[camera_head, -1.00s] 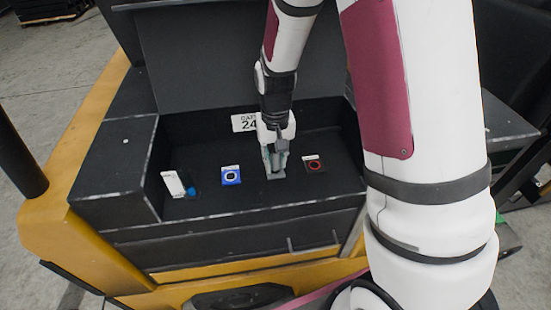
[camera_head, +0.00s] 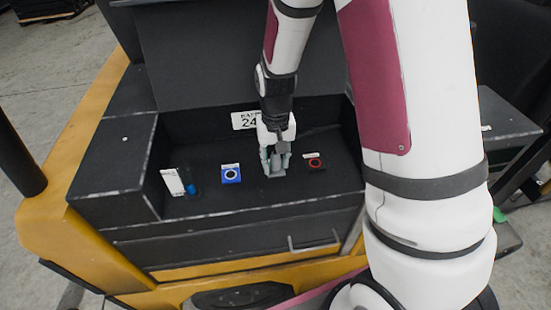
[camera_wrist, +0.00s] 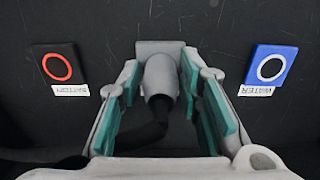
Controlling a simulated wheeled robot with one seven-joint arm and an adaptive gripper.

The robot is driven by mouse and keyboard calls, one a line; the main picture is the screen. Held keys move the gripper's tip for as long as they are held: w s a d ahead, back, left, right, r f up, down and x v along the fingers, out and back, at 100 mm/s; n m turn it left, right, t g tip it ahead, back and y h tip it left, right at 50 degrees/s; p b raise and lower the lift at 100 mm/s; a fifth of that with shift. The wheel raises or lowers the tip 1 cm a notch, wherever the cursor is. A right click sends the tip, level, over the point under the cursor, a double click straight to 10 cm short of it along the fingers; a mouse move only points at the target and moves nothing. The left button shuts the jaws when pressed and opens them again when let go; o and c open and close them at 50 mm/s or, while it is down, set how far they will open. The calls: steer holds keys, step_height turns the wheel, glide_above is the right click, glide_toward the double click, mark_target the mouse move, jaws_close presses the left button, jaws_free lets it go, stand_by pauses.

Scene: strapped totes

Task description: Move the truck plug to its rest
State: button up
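The truck plug (camera_wrist: 160,78) is a grey cylinder with a dark cable running down and to the left. It sits at a grey block (camera_wrist: 160,47) on the dark panel, between the red-ringed and blue sockets; how deeply it is seated cannot be told. The grey block also shows in the head view (camera_head: 276,172). My gripper (camera_wrist: 160,80) has its teal-padded fingers on both sides of the plug, spread apart with narrow gaps beside it. In the head view my gripper (camera_head: 276,161) is low over the block, between the sockets.
A back wall and side wall (camera_head: 150,180) bound the recess.

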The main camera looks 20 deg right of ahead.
steer(key=shift+o, duration=0.3)
step_height(320, 180, up, 12)
stand_by(0.5)
steer(key=shift+r, duration=0.1)
stand_by(0.3)
steer(key=s+r+n+t, duration=0.2)
steer(key=s+r+t, duration=0.3)
steer(key=s+r, duration=1)
steer(key=shift+s+r+t, duration=0.15)
steer(key=shift+s+t, duration=0.15)
steer(key=shift+s, duration=1.9)
